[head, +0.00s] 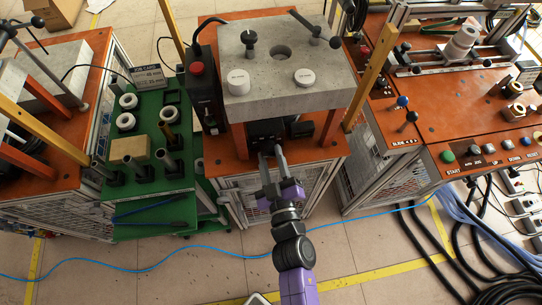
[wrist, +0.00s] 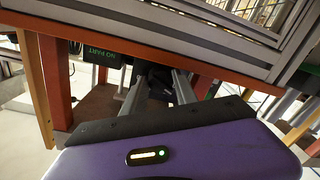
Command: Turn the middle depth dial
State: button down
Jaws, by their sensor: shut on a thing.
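My gripper (head: 272,153) reaches in at the front of the middle station, under its concrete top. In the wrist view its two grey fingers (wrist: 158,77) stand on either side of a dark, rounded part, which I take to be the middle depth dial (wrist: 157,86). The fingers are shut on it. The dial's face and any markings are too dark to read. In the head view the dial is hidden by the fingers and the shadow below the concrete block.
The concrete block (head: 262,98) overhangs the fingers. Orange legs stand at both sides. A black display box with green "NO PART" text (wrist: 101,51) is close by. A green parts rack (head: 140,198) is at left. A blue hose (head: 150,268) crosses the floor.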

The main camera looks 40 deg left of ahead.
dwell(0.4)
jog(key=c, duration=1)
grip_release()
jog(key=shift+o, duration=0.2)
